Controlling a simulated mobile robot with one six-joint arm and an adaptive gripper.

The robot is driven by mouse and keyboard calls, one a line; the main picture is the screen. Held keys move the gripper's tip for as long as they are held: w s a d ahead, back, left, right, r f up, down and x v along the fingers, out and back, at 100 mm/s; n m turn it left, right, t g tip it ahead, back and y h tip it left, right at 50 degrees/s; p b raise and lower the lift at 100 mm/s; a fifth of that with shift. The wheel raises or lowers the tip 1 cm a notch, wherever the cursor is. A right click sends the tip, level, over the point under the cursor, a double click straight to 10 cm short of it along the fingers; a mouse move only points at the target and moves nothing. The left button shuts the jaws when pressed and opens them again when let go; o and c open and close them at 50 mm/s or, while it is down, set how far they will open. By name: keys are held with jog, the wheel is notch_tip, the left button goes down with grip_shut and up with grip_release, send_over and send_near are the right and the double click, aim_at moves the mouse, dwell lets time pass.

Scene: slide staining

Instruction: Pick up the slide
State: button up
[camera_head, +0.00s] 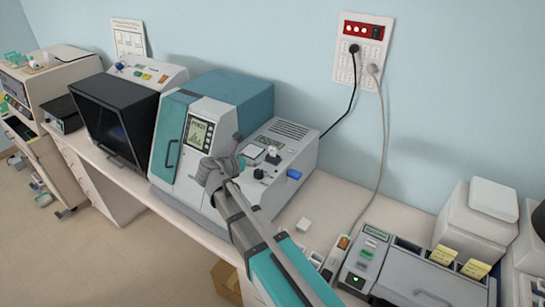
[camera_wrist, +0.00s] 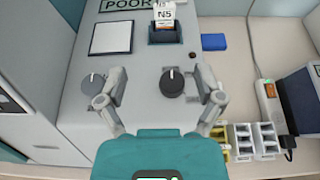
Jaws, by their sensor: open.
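A small white slide (camera_wrist: 165,17) marked "NS" stands in a dark slot on the grey top of a machine, at the top of the wrist view. In the head view a small pale piece in a dark holder on the same machine (camera_head: 272,152) appears to be this slide. My gripper (camera_wrist: 158,88) is open and empty, its two fingers spread above the machine's top. The slide is beyond the fingertips, roughly in line with the gap between them.
A white square plate (camera_wrist: 111,38) and a blue block (camera_wrist: 213,42) flank the slot. A power strip (camera_wrist: 268,105) and white racks (camera_wrist: 253,140) lie to the right.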

jog(key=b, duration=0.3)
send_near(272, 152)
jog(key=x, duration=0.4)
jog(key=shift+w+a, duration=0.25)
jog(key=shift+a, duration=0.05)
jog(key=shift+w+d+f, duration=0.15)
jog(key=shift+w+d, duration=0.1)
jog(key=shift+w, duration=0.1)
jog(key=shift+d+b+x, duration=0.25)
jog(key=shift+b+x, duration=0.9)
jog(key=shift+x, duration=1.35)
jog(key=shift+s, duration=0.2)
grip_shut()
